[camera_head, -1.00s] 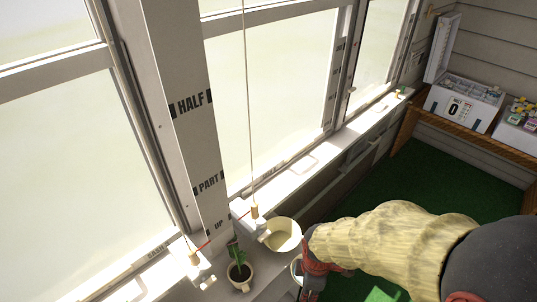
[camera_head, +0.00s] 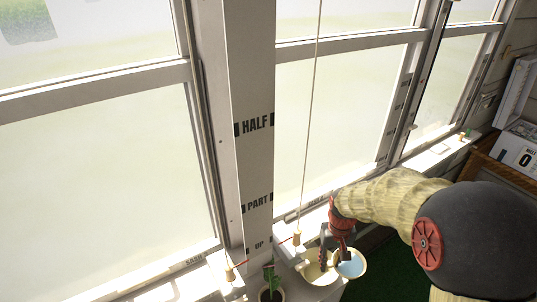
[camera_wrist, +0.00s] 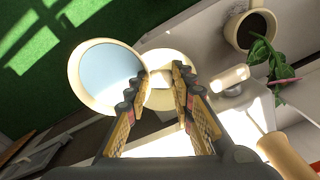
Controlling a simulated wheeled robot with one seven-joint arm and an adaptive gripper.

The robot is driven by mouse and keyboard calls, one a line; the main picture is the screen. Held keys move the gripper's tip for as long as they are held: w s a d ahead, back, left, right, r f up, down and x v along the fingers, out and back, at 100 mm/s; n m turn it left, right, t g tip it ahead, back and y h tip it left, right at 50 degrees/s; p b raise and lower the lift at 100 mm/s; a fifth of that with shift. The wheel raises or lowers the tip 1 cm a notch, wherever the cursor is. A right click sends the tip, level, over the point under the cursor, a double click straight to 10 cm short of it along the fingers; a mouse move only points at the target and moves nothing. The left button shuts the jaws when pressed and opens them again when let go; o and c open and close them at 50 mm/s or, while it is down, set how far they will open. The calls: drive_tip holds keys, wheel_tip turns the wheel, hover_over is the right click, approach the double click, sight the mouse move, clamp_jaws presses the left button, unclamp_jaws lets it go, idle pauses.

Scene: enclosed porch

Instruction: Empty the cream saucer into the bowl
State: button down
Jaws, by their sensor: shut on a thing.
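The cream saucer (camera_head: 352,264) has a pale blue inside. It also shows in the wrist view (camera_wrist: 108,75), level or tilted I cannot tell. My gripper (camera_head: 334,258) is shut on it at the side nearest the bowl; the exact contact is hard to see between the fingers (camera_wrist: 163,72). The bowl (camera_head: 313,272) is cream and round and stands on the window ledge, just left of the saucer. In the wrist view the bowl (camera_wrist: 165,55) lies behind the fingers, partly covered by them and by the saucer. The saucer hangs beyond the ledge side of the bowl, above the floor.
A potted plant (camera_head: 270,292) stands on the ledge left of the bowl. Window panes and a post rise behind. Green floor (camera_wrist: 30,40) lies beyond the ledge.

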drive_tip(key=w+f, duration=0.5)
drive_tip(key=f, duration=0.1)
drive_tip(key=shift+a+f+m, duration=0.2)
drive_tip(key=shift+f+m, duration=0.15)
drive_tip(key=shift+m, duration=0.05)
drive_tip(key=shift+w, duration=0.1)
